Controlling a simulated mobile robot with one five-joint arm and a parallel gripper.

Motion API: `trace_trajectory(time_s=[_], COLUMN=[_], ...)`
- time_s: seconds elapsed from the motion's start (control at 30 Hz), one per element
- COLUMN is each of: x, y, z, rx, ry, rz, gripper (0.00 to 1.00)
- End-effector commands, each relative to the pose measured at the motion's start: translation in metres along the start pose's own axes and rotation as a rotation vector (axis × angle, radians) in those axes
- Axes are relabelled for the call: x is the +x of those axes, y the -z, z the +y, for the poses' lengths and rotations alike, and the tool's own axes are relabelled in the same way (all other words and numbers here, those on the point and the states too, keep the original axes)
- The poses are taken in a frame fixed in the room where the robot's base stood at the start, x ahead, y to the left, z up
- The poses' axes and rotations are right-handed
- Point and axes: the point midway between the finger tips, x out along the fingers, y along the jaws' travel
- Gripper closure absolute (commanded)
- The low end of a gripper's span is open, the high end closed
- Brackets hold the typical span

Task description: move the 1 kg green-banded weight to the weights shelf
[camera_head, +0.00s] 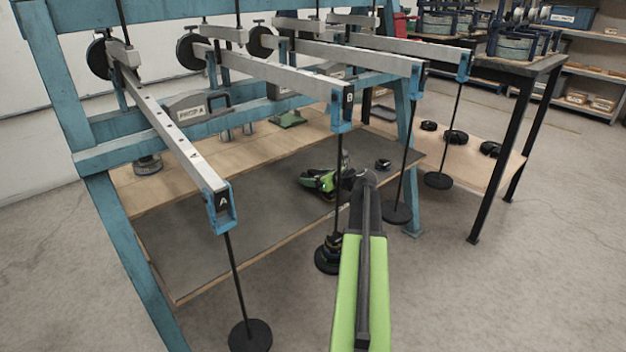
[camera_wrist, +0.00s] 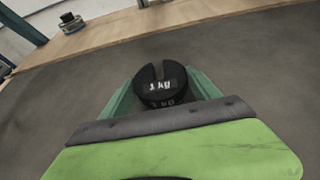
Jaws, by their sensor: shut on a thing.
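In the wrist view a black slotted weight marked 1 kg (camera_wrist: 160,84) sits between the two green fingers of my gripper (camera_wrist: 160,98). The fingers are shut on its sides; I see no green band on it. In the head view my gripper (camera_head: 322,181) is low over the dark grey mat (camera_head: 220,230) on the wooden bench; its weight is hard to make out there. I cannot tell whether the weight touches the mat. No shelf label is readable; a low wooden shelf (camera_head: 478,172) at the right bears several black weights.
Blue-ended lever beams, such as beam A (camera_head: 170,130) and beam B (camera_head: 270,72), reach over the bench with hanging rods. A rod with stacked weights (camera_head: 330,256) hangs beside my arm. A small dark weight (camera_head: 383,164) lies right of my gripper. A black-legged table (camera_head: 515,80) stands right.

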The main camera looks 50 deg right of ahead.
Motion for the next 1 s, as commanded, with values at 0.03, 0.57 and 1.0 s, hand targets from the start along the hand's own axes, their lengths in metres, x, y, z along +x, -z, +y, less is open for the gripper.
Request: trace_trajectory(time_s=[0.03,0.57,1.0], x=[0.0,0.005,0.005], y=[0.0,0.01,0.01], z=[0.0,0.001,0.001], rx=[0.001,0.001,-0.001], ry=[0.0,0.0,-0.001], rz=[-0.002,-0.002,0.0], gripper=[1.0,1.0,0.08])
